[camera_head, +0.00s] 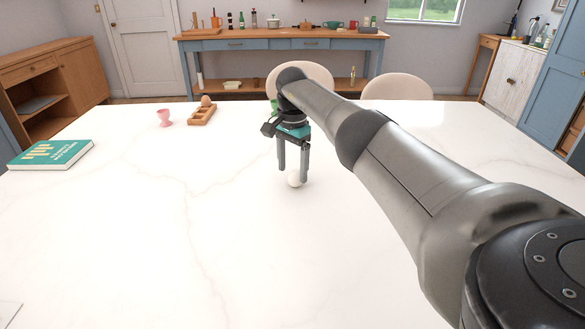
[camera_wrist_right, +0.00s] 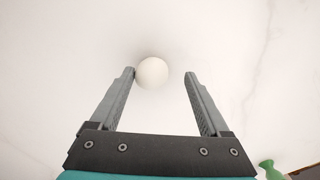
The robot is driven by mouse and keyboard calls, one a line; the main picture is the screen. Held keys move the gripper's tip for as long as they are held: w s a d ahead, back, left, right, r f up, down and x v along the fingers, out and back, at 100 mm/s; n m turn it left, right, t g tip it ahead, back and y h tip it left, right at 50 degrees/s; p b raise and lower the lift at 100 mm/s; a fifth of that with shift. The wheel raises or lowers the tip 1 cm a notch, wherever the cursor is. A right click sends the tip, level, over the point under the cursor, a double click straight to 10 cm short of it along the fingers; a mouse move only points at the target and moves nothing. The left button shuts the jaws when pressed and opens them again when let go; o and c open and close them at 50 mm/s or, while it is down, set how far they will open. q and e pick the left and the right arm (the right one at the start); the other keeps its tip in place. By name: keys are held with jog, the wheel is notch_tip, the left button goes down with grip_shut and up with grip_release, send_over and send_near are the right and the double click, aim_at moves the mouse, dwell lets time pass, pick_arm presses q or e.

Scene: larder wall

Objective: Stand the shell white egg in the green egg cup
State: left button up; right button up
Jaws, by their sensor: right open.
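The white egg (camera_head: 294,180) is on the white table below my right gripper (camera_head: 293,170). In the right wrist view the egg (camera_wrist_right: 152,73) is in the space between the fingertips of the open gripper (camera_wrist_right: 160,74), much closer to the left finger. I cannot tell whether that finger touches it. The green egg cup (camera_head: 272,106) is mostly hidden behind my right arm in the head view. Part of it also shows at the bottom right of the wrist view (camera_wrist_right: 270,169). My left gripper is out of view.
A pink egg cup (camera_head: 165,117) stands at the back left, beside a wooden egg rack (camera_head: 203,119) with a brown egg (camera_head: 206,101) in it. A green book (camera_head: 50,154) lies at the left edge. The table's middle and front are largely clear. Chairs stand behind the far edge.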

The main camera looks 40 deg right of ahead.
notch_tip(320, 180, up, 12)
jog(key=p, duration=0.2)
jog(key=shift+f, duration=0.2)
